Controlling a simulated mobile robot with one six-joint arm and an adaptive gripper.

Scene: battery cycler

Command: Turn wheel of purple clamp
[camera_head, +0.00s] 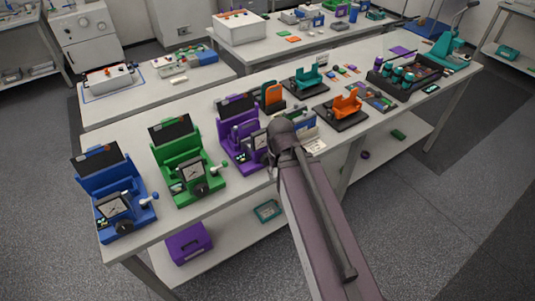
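The purple clamp (238,148) stands upright on the long bench, right of the green clamp. It has a dark top plate and a gauge face on its front, partly covered at its right side by my arm. Its wheel cannot be made out; the end of my arm is over or in front of that area. My gripper (284,140) is at the far end of my arm, close to the clamp's right front. Its fingers are hidden, so I cannot tell whether it touches the clamp or is open or shut.
A green clamp (182,165) and a blue clamp (112,200) stand left of the purple one, each with a side handle. Orange (346,106) and teal (307,80) holders and a dark rack stand to the right. A lower shelf holds a purple box (188,243).

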